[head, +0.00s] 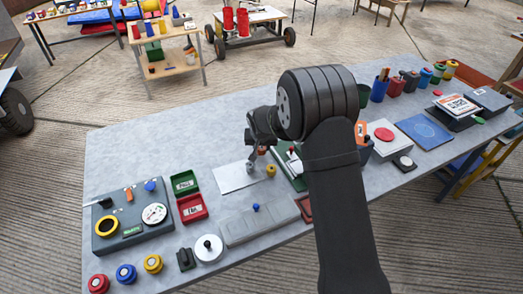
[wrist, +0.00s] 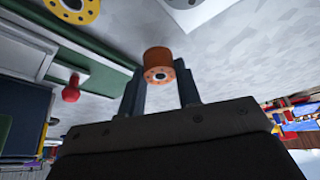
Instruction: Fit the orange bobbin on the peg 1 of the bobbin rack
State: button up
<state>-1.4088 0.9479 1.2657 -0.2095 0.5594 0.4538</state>
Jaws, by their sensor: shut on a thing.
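The orange bobbin (wrist: 158,65) is held between the two fingertips of my gripper (wrist: 160,85) in the wrist view, its holed end face toward the camera. In the head view the orange bobbin (head: 263,150) is small and partly hidden by my gripper (head: 258,156), which is above the table near a white sheet. A yellow bobbin (head: 271,170) stands just below it, apart from it; it also shows in the wrist view (wrist: 75,8). I cannot clearly make out the bobbin rack or peg 1; my arm hides part of the table.
A white sheet (head: 238,177) lies on the grey table (head: 130,160). A green-edged item (head: 287,168) is right of my gripper. A grey box with a gauge (head: 133,225), green and red boxes (head: 191,207) and a long grey block (head: 260,226) stand in front.

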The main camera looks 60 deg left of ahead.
aim_at(262, 150)
notch_tip(262, 150, up, 12)
jog(key=shift+r, duration=0.2)
dwell(0.6)
jog(key=d+r+m+t, duration=0.1)
jog(key=d+r+m, duration=0.2)
jog(key=d+r, duration=0.1)
jog(key=w+d+r+n+g, duration=0.1)
jog(key=w+d+r+n, duration=0.15)
jog(key=w, duration=0.85)
jog(key=w+d+r+n, duration=0.1)
jog(key=w+d, duration=0.3)
jog(key=w, duration=0.8)
jog(key=shift+m, duration=0.25)
jog(key=shift+s+d+f, duration=0.1)
jog(key=shift+d+f, duration=0.05)
jog(key=shift+f, duration=1.9)
jog(key=shift+f, duration=1.3)
dwell(0.4)
